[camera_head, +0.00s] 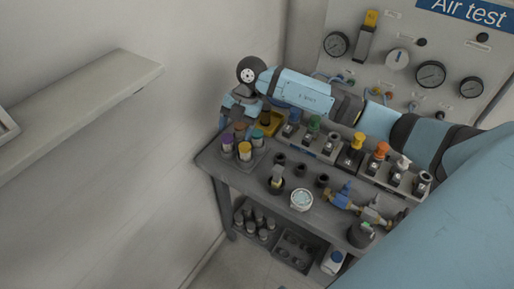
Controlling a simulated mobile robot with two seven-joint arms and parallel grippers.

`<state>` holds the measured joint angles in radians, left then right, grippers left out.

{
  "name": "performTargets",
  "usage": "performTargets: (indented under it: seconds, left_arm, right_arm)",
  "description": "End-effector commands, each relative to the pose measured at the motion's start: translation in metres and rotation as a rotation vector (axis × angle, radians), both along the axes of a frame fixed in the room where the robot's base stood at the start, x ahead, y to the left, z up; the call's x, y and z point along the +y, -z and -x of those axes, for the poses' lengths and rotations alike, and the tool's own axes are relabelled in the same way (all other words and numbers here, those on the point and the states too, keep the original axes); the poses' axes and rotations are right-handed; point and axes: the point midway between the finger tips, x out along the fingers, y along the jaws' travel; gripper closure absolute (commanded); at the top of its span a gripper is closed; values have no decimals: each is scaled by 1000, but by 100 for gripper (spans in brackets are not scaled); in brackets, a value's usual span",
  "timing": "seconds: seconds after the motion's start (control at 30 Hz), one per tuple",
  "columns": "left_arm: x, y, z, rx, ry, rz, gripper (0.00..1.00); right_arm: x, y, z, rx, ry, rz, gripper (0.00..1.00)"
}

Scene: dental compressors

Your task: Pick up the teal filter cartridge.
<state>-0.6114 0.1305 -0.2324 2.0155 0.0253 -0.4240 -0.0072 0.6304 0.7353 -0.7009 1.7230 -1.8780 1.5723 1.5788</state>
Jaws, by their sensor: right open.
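The teal filter cartridge (257,135) appears to be the teal-topped one at the back right of a small grey tray (260,153) at the left end of the bench. Beside it in the tray stand cartridges with purple (228,139), yellow (245,149) and brown (239,127) tops. My right arm reaches across from the right. Its gripper (239,119) points down above the back left of the tray, open, left of and behind the teal top. Whether a finger touches any cartridge is too small to tell. My left gripper is out of view.
The grey bench (222,165) carries numbered blocks with coloured knobs along its back, dark cups, a white round jar (301,200) and a blue-and-brass fitting (342,197). A gauge panel (455,50) stands behind. A lower shelf holds bins. A wall shelf (80,105) is at left.

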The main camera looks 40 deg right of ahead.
Motion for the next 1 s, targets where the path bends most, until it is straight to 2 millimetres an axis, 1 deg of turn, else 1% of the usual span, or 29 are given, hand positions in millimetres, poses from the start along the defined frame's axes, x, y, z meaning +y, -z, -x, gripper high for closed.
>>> performTargets:
  seconds: [0.03, 0.1, 0.17, 0.23, 0.27, 0.33, 0.5, 0.63, 0.7, 0.93, 1.0]
  left_arm:
    - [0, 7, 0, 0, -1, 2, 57]
    - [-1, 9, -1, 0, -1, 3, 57]
    - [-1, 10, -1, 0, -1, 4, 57]
    - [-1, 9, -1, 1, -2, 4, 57]
    - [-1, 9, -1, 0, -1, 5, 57]
    - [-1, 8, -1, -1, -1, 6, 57]
    - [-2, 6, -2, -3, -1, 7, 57]
    - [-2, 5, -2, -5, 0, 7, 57]
    - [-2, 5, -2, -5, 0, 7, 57]
    - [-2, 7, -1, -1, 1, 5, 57]
    - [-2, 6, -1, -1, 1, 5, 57]
  right_arm:
    - [-27, -5, -11, -4, 54, 117, 31]
    - [-54, -15, -20, -1, 125, 238, 31]
    - [-70, -22, -24, 0, 171, 310, 31]
    - [-81, -24, -27, 1, 205, 357, 31]
    - [-83, -23, -27, 2, 213, 368, 31]
    - [-85, -15, -27, 3, 221, 379, 31]
    - [-84, 20, -26, 5, 220, 377, 31]
    - [-83, 42, -26, 4, 217, 375, 31]
    - [-83, 50, -27, 2, 218, 374, 31]
    - [-83, 62, -25, 2, 217, 373, 31]
    - [-82, 70, -24, 3, 217, 373, 31]
